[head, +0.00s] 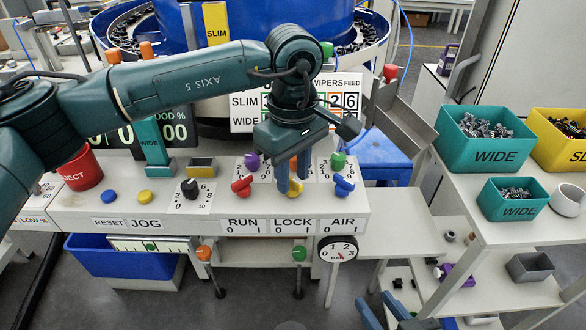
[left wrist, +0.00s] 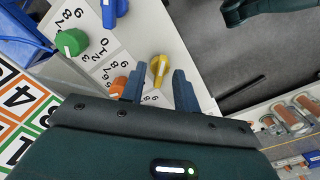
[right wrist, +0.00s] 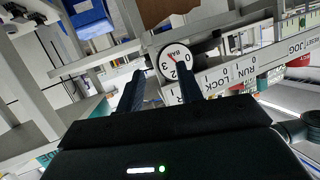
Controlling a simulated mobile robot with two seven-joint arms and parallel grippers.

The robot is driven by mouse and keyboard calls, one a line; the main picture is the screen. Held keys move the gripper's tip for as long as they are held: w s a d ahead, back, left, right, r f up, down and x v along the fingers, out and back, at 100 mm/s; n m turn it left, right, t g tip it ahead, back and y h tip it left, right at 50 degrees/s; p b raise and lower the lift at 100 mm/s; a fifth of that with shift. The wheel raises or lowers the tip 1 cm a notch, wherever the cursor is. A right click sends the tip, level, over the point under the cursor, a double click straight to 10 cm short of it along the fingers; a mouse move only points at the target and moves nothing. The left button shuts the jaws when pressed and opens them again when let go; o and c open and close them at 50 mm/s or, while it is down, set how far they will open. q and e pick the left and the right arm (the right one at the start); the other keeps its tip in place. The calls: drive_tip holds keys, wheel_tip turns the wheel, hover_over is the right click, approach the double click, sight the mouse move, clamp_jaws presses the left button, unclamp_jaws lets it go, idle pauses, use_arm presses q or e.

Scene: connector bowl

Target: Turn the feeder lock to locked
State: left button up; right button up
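The feeder lock is a yellow rotary switch (head: 296,188) on the white panel above the LOCK label (head: 293,223), which has 0 at left and 1 at right. My left gripper (head: 289,186) points down over it and partly hides it in the head view. In the left wrist view the yellow switch (left wrist: 158,69) shows just beyond and between the fingertips (left wrist: 155,82). The left fingers are apart, and I cannot tell whether they touch it. My right gripper (head: 379,302) is low at the front right; its fingers (right wrist: 160,80) are apart and empty.
A red RUN switch (head: 241,187) and a blue AIR switch (head: 344,186) flank the lock closely. Orange (left wrist: 117,87) and green (head: 338,160) dial knobs stand behind. A round gauge (head: 338,249) hangs at the panel's front. Teal bins (head: 485,143) stand on the right table.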

sight(293, 179)
use_arm(q)
wheel_tip(293, 179, up, 13)
drive_tip(key=shift+p, duration=0.45)
use_arm(e)
drive_tip(key=shift+w+a+f, duration=0.15)
drive_tip(key=shift+a+f, duration=0.05)
drive_tip(key=shift+f, duration=0.05)
